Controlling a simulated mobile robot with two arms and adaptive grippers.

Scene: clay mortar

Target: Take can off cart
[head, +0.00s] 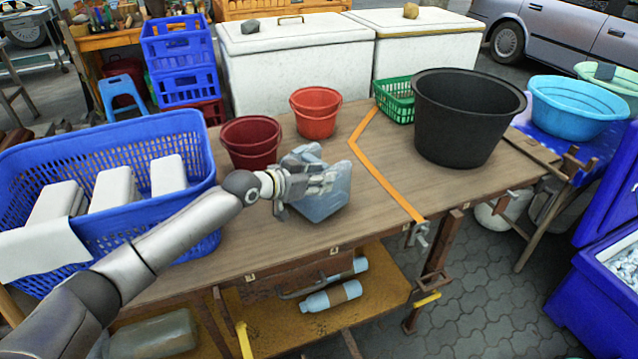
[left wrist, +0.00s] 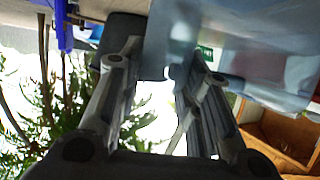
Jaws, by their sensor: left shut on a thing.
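A translucent pale blue can (head: 326,203) is at the middle of the wooden cart top (head: 255,258), near its front edge. It looks tilted, and I cannot tell whether its bottom touches the top. My left gripper (head: 312,180) reaches in from the left and is shut on the can's upper part, hiding some of it. In the left wrist view, the can (left wrist: 265,65) fills the upper right, beside the fingers (left wrist: 165,65). My right gripper is not in view.
A blue basket (head: 110,237) with white blocks stands left on the cart. Dark red (head: 250,150) and orange-red (head: 316,118) buckets stand behind the can. A green basket (head: 396,110) and black tub (head: 458,130) stand at the right. Bottles (head: 330,297) lie on the lower shelf.

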